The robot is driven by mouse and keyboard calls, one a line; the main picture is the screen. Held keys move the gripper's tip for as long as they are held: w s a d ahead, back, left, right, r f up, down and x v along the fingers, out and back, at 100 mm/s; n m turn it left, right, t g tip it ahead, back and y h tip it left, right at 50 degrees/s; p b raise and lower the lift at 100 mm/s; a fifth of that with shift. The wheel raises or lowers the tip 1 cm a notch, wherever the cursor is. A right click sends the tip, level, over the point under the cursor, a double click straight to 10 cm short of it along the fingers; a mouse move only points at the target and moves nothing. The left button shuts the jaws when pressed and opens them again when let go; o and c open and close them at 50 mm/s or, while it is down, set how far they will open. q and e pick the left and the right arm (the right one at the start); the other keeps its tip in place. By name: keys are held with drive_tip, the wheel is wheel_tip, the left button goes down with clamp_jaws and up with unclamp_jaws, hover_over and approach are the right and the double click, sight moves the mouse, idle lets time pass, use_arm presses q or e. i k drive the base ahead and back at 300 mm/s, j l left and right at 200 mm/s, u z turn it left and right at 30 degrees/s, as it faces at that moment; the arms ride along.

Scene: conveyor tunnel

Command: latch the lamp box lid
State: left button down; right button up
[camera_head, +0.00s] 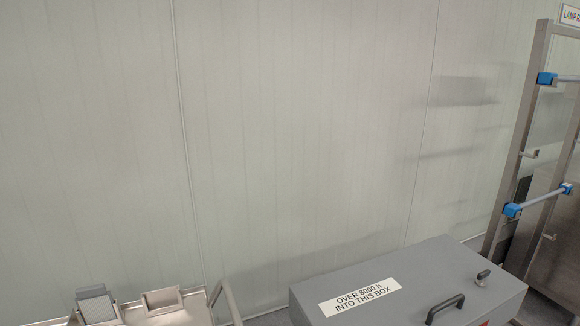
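A grey lamp box (410,276) stands at the bottom right of the head view, cut off by the lower edge. Its lid is down and carries a white label (360,297) reading "OVER 8000 h INTO THIS BOX". A black handle (445,307) is at the lid's front edge. A small metal knob or latch part (482,277) with a dark tip sits near the lid's right end. Whether the lid is latched cannot be told. Neither of my grippers is in view.
A metal tray or cart (163,306) with a dark grey ridged piece (96,304) is at the bottom left. A metal rack (519,145) with blue clamps and bars stands at the right. A pale panelled wall (300,130) closes off the back.

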sight(481, 277)
drive_tip(key=z, duration=1.25)
